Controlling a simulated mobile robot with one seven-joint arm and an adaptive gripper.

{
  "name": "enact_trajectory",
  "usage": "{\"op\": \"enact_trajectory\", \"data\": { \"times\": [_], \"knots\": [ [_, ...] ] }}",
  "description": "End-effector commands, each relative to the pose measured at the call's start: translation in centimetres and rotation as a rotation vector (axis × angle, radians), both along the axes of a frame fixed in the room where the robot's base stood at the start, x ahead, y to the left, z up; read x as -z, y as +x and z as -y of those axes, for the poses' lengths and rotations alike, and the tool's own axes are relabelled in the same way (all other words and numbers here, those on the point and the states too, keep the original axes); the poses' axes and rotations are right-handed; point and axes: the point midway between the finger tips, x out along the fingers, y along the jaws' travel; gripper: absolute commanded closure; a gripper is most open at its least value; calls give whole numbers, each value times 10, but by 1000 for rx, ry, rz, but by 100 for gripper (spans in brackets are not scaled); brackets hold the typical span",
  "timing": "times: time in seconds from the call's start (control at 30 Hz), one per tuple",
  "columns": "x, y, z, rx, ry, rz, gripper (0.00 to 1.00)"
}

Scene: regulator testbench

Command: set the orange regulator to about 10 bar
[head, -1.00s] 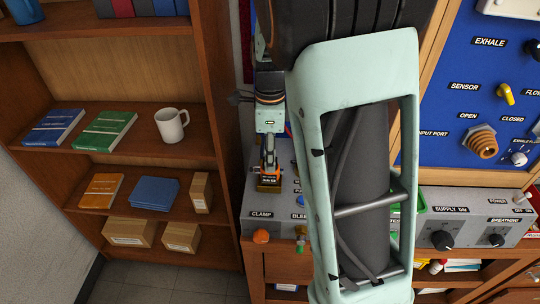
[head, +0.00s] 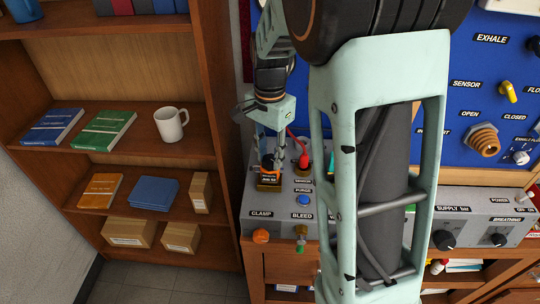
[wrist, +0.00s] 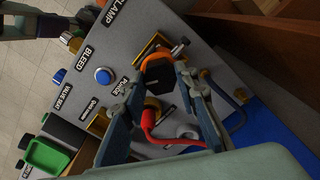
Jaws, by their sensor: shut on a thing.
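The orange regulator (head: 268,171) stands on the grey bench box at the left, with a black labelled body. In the wrist view the regulator (wrist: 157,72) shows as an orange ring with a dark faceted part, just between my fingertips. My gripper (wrist: 160,80) is shut on it, one finger on each side. In the head view my gripper (head: 273,148) comes down from above and covers the regulator's upper part. I cannot read a pressure value.
A red fitting (head: 304,160) with a red hose stands close right of my gripper. A blue purge button (head: 303,200) and the brass bleed knob (head: 301,231) are in front. A wooden shelf (head: 215,130) borders the left side. The supply panel (head: 470,222) is at right.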

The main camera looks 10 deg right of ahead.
Motion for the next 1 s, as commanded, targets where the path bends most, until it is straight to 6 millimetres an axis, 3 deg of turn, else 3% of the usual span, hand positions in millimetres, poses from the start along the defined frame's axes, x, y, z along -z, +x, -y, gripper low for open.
{"op": "enact_trajectory", "data": {
  "times": [0.5,1.0],
  "knots": [
    [-1,1,0,-367,0,3,96],
    [-1,1,0,-455,-1,3,96]
  ]
}}
